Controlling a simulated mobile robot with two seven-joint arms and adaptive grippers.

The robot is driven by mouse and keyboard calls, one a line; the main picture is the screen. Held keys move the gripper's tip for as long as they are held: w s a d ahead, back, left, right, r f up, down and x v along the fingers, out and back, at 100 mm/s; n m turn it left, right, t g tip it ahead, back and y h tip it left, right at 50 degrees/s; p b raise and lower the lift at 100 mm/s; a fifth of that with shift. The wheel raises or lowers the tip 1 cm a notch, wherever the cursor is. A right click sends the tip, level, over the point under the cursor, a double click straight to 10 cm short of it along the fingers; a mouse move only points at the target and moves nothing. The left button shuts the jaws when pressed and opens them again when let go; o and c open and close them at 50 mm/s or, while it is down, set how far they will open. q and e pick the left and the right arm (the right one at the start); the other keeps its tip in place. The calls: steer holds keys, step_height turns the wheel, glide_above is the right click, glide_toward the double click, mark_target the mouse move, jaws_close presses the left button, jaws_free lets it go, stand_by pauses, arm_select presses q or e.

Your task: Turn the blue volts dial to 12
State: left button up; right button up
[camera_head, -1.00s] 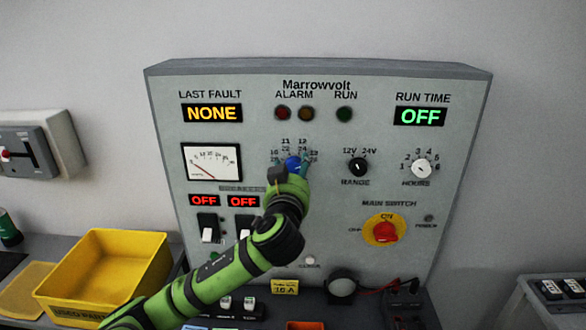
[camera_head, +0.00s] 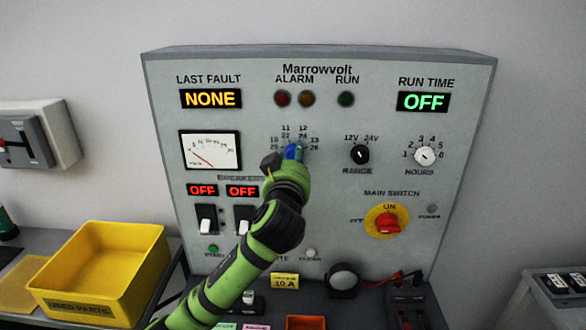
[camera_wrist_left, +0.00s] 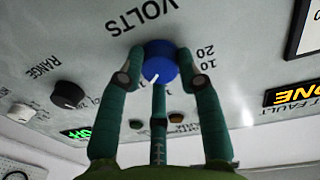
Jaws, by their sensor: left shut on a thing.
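The blue volts dial (camera_head: 293,152) is on the panel (camera_head: 330,220), below the alarm lamps, under markings from 10/20 to 13/26. My left gripper (camera_head: 294,157) is shut on it, and its fingers and wrist hide part of the dial. In the left wrist view, which shows the panel upside down, the teal fingers of the gripper (camera_wrist_left: 163,76) surround the blue dial (camera_wrist_left: 161,60). The dial's white pointer mark points towards the bottom of that view, roughly upwards on the panel. I cannot read its exact number. My right gripper is not in view.
The black range dial (camera_head: 359,154) and white hours dial (camera_head: 424,155) are to the right. The red main switch (camera_head: 388,222) is lower right. Breaker switches (camera_head: 206,218) are below left of the gripper. A yellow bin (camera_head: 120,262) stands at the left.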

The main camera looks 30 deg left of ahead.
arm_select(q)
steer(key=n+b, duration=0.2)
steer(key=n, duration=0.1)
steer(key=shift+a+r, duration=0.1)
steer(key=shift+r, duration=0.05)
steer(key=shift+r+n+b, duration=0.1)
steer(key=shift+n+b, duration=0.6)
steer(key=shift+n, duration=0.8)
steer(key=shift+s+r, duration=0.1)
steer(key=o, duration=1.1)
steer(key=shift+y, duration=0.3)
steer(key=shift+o, duration=0.2)
steer(key=shift+f, duration=0.2)
